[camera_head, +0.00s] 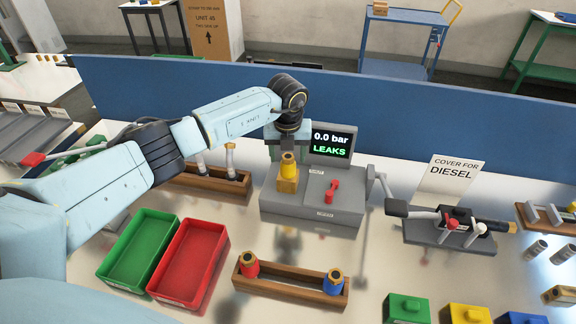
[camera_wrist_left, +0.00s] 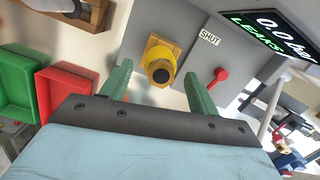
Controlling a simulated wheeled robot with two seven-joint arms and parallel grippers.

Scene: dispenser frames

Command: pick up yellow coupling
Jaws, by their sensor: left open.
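The yellow coupling (camera_head: 289,169) stands upright in a wooden block on top of the grey test unit (camera_head: 330,212). In the left wrist view the yellow coupling (camera_wrist_left: 161,56) shows end-on, its dark bore facing the camera. My left gripper (camera_head: 287,151) is above and behind the coupling in the head view. In the left wrist view its two green fingers (camera_wrist_left: 156,75) are apart, one on each side of the coupling and nearer the camera, with nothing between them held. My right gripper does not show.
The unit's display (camera_head: 331,144) reads "0.0 bar" and "LEAKS". A red lever (camera_head: 331,190) stands right of the coupling. A red coupling (camera_head: 249,266) and a blue coupling (camera_head: 333,282) sit in a front rack. Green (camera_head: 113,262) and red (camera_head: 160,277) trays lie at left.

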